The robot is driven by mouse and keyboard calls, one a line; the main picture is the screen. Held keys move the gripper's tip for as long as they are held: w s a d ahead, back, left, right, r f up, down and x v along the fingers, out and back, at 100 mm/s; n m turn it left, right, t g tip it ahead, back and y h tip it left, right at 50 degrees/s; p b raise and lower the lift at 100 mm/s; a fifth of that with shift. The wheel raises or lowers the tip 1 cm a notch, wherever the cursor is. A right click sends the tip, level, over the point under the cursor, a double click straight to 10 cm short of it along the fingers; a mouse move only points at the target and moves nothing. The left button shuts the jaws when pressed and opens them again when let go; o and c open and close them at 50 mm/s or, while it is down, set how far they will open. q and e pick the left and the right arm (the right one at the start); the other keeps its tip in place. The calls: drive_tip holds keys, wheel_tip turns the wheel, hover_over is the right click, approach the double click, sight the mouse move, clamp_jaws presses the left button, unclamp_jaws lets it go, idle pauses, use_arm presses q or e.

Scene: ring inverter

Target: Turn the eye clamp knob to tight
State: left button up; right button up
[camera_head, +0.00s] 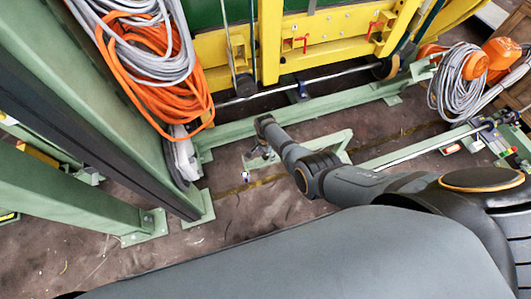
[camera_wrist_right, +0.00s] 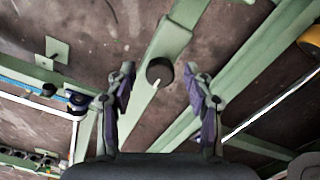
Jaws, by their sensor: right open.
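A dark round knob (camera_wrist_right: 159,71) with a short pale pointer line sits on a green beam (camera_wrist_right: 172,38) in the right wrist view. It appears to be the eye clamp knob; I cannot read any tight marking. My right gripper (camera_wrist_right: 159,84) is open, with its purple-padded fingers apart on either side of the knob in the picture. I see no contact, and depth is hard to judge. In the head view my right gripper (camera_head: 257,160) hangs near the green floor frame (camera_head: 335,145), and I cannot make out the knob there. My left gripper is not in view.
A green post (camera_head: 110,90) with orange and grey cables (camera_head: 165,65) stands at the left. A yellow frame (camera_head: 270,45) is at the back. A green floor rail (camera_head: 320,108) runs behind my right gripper. Brown floor (camera_head: 240,205) is open in front.

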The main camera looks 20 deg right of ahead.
sight(266, 155)
wheel_tip(266, 155, up, 12)
idle(0.5)
drive_tip(key=shift+f, duration=0.1)
drive_tip(key=s+d+f+n+p, duration=0.45)
drive_tip(key=s+f, duration=0.55)
drive_tip(key=s, duration=0.3)
drive_tip(key=s+d+f+n+p, duration=0.3)
drive_tip(key=s+d+f+n, duration=0.15)
drive_tip(key=s+f, duration=0.8)
drive_tip(key=s+d+n+t+p, duration=0.1)
drive_tip(key=s+d+n, duration=0.2)
drive_tip(key=s, duration=1.2)
drive_tip(key=shift+s+d+n+h, duration=0.15)
drive_tip(key=shift+d+n+h, duration=0.25)
drive_tip(key=shift+d, duration=0.3)
drive_tip(key=shift+r, duration=0.1)
